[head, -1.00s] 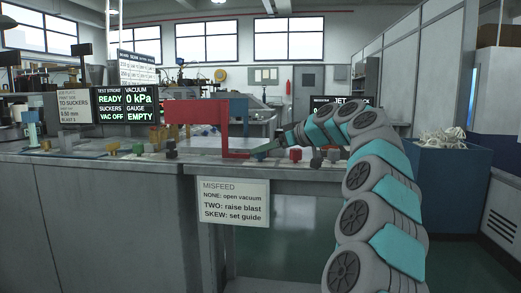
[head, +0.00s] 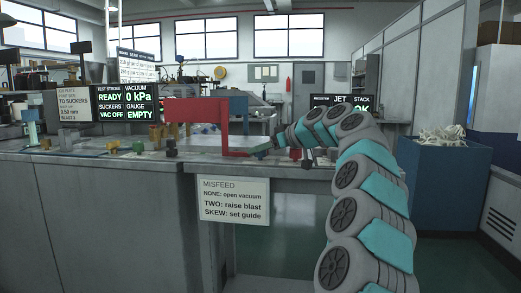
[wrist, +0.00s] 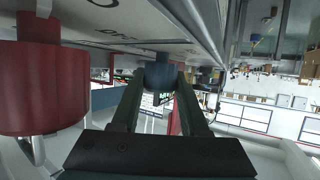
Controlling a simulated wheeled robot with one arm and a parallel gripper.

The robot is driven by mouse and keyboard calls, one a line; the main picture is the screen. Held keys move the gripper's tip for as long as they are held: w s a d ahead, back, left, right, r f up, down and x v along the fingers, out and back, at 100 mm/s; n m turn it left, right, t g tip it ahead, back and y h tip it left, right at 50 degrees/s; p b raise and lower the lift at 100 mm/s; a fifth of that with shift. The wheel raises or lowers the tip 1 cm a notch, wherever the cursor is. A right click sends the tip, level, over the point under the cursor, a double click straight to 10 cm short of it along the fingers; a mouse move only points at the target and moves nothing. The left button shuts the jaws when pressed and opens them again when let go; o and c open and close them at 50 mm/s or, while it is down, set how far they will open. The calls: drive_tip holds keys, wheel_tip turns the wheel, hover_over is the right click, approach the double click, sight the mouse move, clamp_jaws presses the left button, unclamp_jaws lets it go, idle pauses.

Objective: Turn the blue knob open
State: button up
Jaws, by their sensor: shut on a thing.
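The blue knob (wrist: 160,74) is in the middle of the wrist view, dark blue and round, on a short stem under a pale panel. My gripper (wrist: 159,88) has one finger on each side of it and is shut on it. In the head view my gripper (head: 263,153) is small at the bench's front edge, and the blue knob is hard to make out there. How far the knob is turned cannot be told. The left display (head: 124,103) reads VACUUM 0 kPa, VAC OFF and GAUGE EMPTY.
A red knob (wrist: 45,88) is close beside my gripper; it also shows in the head view (head: 295,153). A red frame (head: 196,110) stands left of my gripper. A dark knob (head: 171,151) and a MISFEED sign (head: 233,201) are at the bench front. A blue bin (head: 435,185) stands right.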

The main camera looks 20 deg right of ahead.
clamp_jaws()
drive_tip(key=shift+f+m+h+b, duration=0.1)
drive_tip(key=shift+m+h+b, duration=0.3)
drive_tip(key=shift+h+b, duration=0.15)
drive_tip(key=shift+f+m+t+h+b, duration=0.1)
drive_tip(key=shift+m+t+h+b, duration=0.3)
drive_tip(key=shift+m+h+b, duration=0.5)
drive_tip(key=m+h, duration=0.2)
drive_tip(key=h, duration=0.1)
drive_tip(key=shift+m, duration=0.3)
drive_tip(key=m+h, duration=0.2)
drive_tip(key=m+g+h+p, duration=0.1)
drive_tip(key=m+h, duration=0.2)
drive_tip(key=h, duration=0.1)
drive_tip(key=shift+r+m+h, duration=0.3)
drive_tip(key=shift+m+h, duration=0.05)
drive_tip(key=shift+m, duration=0.05)
drive_tip(key=m+g+h+p, duration=0.1)
drive_tip(key=m+g+h, duration=0.1)
drive_tip(key=shift+w+f+m, duration=0.1)
drive_tip(key=shift+m, duration=0.2)
drive_tip(key=shift+a+m+g+h+p, duration=0.1)
drive_tip(key=shift+m+g+h+p, duration=0.2)
drive_tip(key=shift+m+g+h, duration=1.05)
drive_tip(key=shift+m+g, duration=0.45)
